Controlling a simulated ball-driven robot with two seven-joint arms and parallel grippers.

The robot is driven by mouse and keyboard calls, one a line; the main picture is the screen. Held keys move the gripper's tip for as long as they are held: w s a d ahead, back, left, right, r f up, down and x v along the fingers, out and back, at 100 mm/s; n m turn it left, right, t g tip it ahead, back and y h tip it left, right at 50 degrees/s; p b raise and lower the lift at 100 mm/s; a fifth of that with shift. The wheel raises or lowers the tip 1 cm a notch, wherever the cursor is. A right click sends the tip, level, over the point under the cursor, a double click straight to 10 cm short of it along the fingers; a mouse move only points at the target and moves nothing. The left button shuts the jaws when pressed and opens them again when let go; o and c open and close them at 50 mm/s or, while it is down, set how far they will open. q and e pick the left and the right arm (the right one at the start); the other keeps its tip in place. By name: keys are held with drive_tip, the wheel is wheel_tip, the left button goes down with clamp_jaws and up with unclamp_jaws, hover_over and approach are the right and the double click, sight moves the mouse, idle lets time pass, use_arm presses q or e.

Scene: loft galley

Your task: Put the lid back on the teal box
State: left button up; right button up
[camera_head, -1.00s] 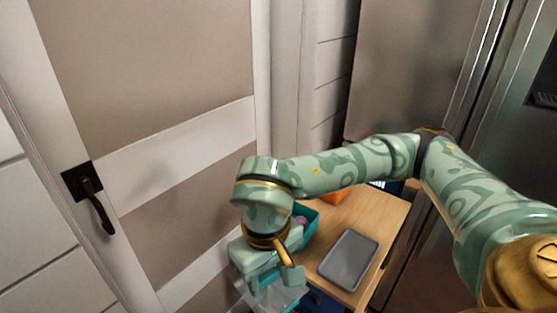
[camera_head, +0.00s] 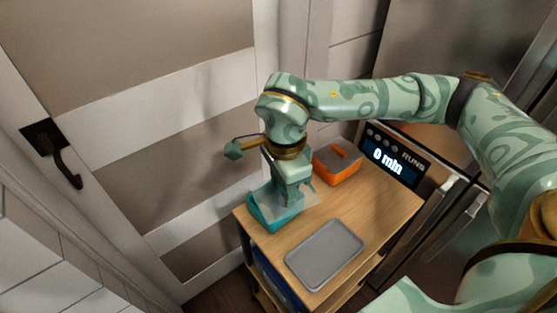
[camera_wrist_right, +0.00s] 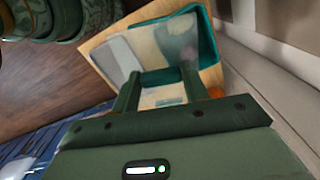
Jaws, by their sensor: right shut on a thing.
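The teal box (camera_head: 274,222) stands at the left end of the wooden top in the head view. Its teal rim also shows at the top of the right wrist view (camera_wrist_right: 214,52). My right gripper (camera_head: 287,198) points down over the box, shut on the clear lid (camera_head: 262,200). The lid is a pale see-through sheet over the box, reaching past its right side; I cannot tell whether it touches the rim. In the wrist view the fingers (camera_wrist_right: 160,88) are in front of the lid. The gripper hides much of the box's inside. My left gripper is not in view.
A grey tray (camera_head: 325,254) lies on the wooden top (camera_head: 378,205) right of the box. An orange container (camera_head: 336,170) stands behind. A panel reading "0 min" (camera_head: 388,160) is at the back right. A door (camera_head: 150,130) rises close on the left.

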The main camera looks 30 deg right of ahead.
drive_tip(key=m, duration=0.3)
drive_tip(key=w+m, duration=0.1)
drive_tip(key=m, duration=0.2)
drive_tip(key=shift+w+d+r+p, duration=0.15)
drive_tip(key=shift+d+p, duration=0.05)
drive_tip(key=shift+p, duration=0.2)
drive_tip(key=m, duration=0.3)
drive_tip(key=w+m+p, duration=0.1)
drive_tip(key=m, duration=0.2)
drive_tip(key=shift+w+d+m, duration=0.15)
drive_tip(key=shift+m, duration=0.15)
drive_tip(key=m, duration=0.3)
drive_tip(key=w+m, duration=0.1)
drive_tip(key=m, duration=0.2)
drive_tip(key=shift+w+d+p, duration=0.1)
drive_tip(key=shift+p, duration=0.25)
drive_tip(key=m, duration=0.4)
drive_tip(key=shift+w+d+m+p, duration=0.2)
drive_tip(key=shift+w+m+p, duration=0.1)
drive_tip(key=shift+w, duration=0.1)
drive_tip(key=shift+w+d+f+m+b, duration=0.1)
drive_tip(key=shift+f+m+b, duration=0.55)
drive_tip(key=shift+f, duration=0.5)
drive_tip(key=shift+w+a+f+m+b, duration=0.1)
drive_tip(key=shift+f+m+b, duration=0.55)
drive_tip(key=shift+f, duration=0.55)
drive_tip(key=shift+w+d+f+m+b, duration=0.1)
drive_tip(key=shift+f+m+b, duration=0.4)
drive_tip(key=shift+f+b, duration=0.5)
drive_tip(key=shift+f, duration=0.15)
